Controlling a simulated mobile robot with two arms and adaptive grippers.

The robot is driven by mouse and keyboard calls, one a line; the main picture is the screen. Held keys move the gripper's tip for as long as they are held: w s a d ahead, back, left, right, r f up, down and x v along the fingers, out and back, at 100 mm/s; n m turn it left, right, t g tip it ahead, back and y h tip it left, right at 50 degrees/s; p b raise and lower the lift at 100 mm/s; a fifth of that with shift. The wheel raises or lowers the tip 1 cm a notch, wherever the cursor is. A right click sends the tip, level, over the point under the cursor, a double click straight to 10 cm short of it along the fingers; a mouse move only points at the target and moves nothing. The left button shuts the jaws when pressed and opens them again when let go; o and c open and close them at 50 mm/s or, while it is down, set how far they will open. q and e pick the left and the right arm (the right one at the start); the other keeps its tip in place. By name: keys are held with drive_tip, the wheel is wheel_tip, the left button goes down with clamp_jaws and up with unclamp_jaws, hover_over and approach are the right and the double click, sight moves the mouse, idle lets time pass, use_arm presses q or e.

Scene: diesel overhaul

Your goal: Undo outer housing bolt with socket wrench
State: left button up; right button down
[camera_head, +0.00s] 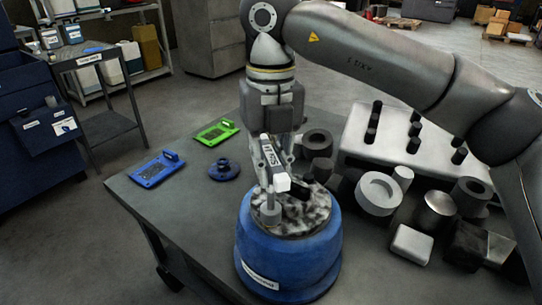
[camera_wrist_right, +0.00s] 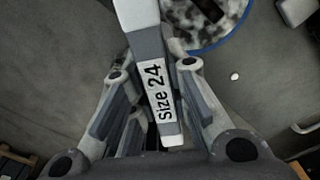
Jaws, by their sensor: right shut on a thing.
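My right gripper (camera_head: 275,160) is above the blue housing and shut on the socket wrench (camera_head: 271,151), a grey bar with a white end. Its label reads "Size 24" in the right wrist view (camera_wrist_right: 157,90), where the bar runs between the fingers. The wrench's grey cylindrical socket (camera_head: 270,213) points down at the front left of the housing's top. The blue round housing (camera_head: 285,258) stands on the table with a mottled grey top. The outer bolt is hidden, and I cannot tell whether the socket sits on it. My left gripper is not in view.
The table (camera_head: 190,215) holds a green tray (camera_head: 216,132), a blue tray (camera_head: 155,170) and a blue flanged part (camera_head: 224,170) to the left. A white rack (camera_head: 390,148) and several grey and black parts crowd the right. The front left is clear.

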drive_tip(key=n, duration=0.2)
drive_tip(key=shift+n+p, duration=0.3)
drive_tip(key=shift+p, duration=0.1)
drive_tip(key=shift+n, duration=0.6)
drive_tip(key=n+p, duration=0.1)
drive_tip(key=n, duration=0.3)
drive_tip(key=shift+n+p, duration=0.3)
drive_tip(key=shift+p, duration=0.05)
drive_tip(key=n+p, duration=0.1)
drive_tip(key=n, duration=0.4)
drive_tip(key=shift+n, duration=0.4)
drive_tip(key=n+p, duration=0.1)
drive_tip(key=n, duration=0.5)
drive_tip(key=shift+n, duration=0.4)
drive_tip(key=n+p, duration=0.1)
drive_tip(key=n, duration=0.3)
drive_tip(key=shift+r, duration=0.1)
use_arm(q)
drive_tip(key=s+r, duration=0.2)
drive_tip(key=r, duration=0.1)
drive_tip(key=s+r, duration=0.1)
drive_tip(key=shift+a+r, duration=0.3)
use_arm(e)
drive_tip(key=n, duration=0.3)
drive_tip(key=shift+w+n, duration=0.1)
drive_tip(key=shift+n, duration=0.3)
